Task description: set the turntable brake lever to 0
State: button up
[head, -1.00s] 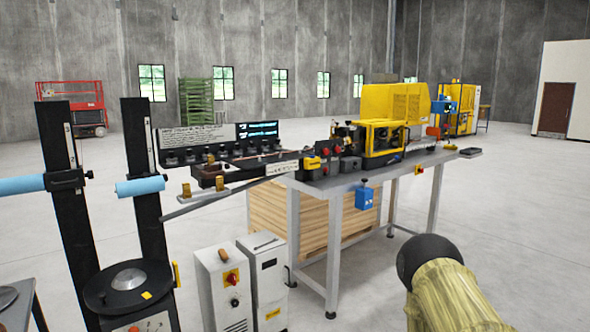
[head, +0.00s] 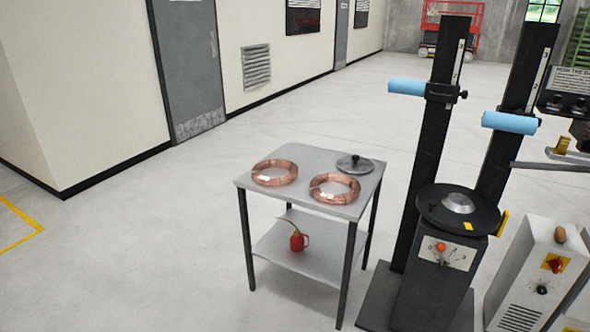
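The turntable (head: 458,208) is a black round plate with a silver hub, on a dark pedestal at the right of the head view. Its front carries a pale control panel (head: 442,253) with an orange-red knob (head: 440,247) and a small lever or pointer at the panel's middle. The markings are too small to read, so I cannot tell the brake setting. My gripper is not in view.
A grey table (head: 318,200) left of the turntable holds two copper coils (head: 275,172) and a dark lid-like disc (head: 355,164). A red oil can (head: 298,240) stands on its lower shelf. Two black posts (head: 437,140) with blue rollers rise behind the turntable. A white cabinet (head: 535,272) stands right. Floor left is clear.

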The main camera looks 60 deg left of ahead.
aim_at(441, 247)
jog(key=u, duration=1.15)
jog(key=i, duration=0.6)
jog(key=u, duration=0.75)
